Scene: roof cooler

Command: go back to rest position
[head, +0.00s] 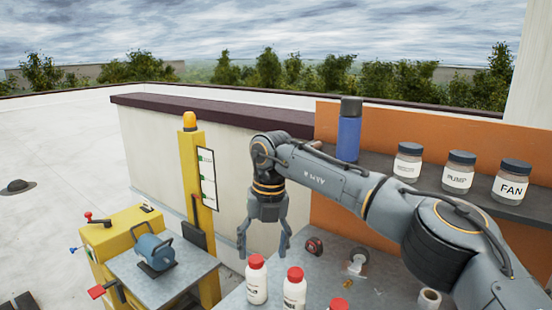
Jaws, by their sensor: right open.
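My right gripper (264,241) hangs from my right arm, which comes in from the right side. Its two fingers point down and stand apart, with nothing between them. It is over the left edge of the grey bench top (380,292), behind a white bottle with a red cap (257,282). My left gripper does not show.
A second red-capped bottle (294,290) stands at the bench front. A tape measure (314,246) lies right of the gripper. A shelf holds a blue flask (348,134) and several jars, one a FAN jar (511,183). A yellow cart (123,236) carries a blue motor (155,252).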

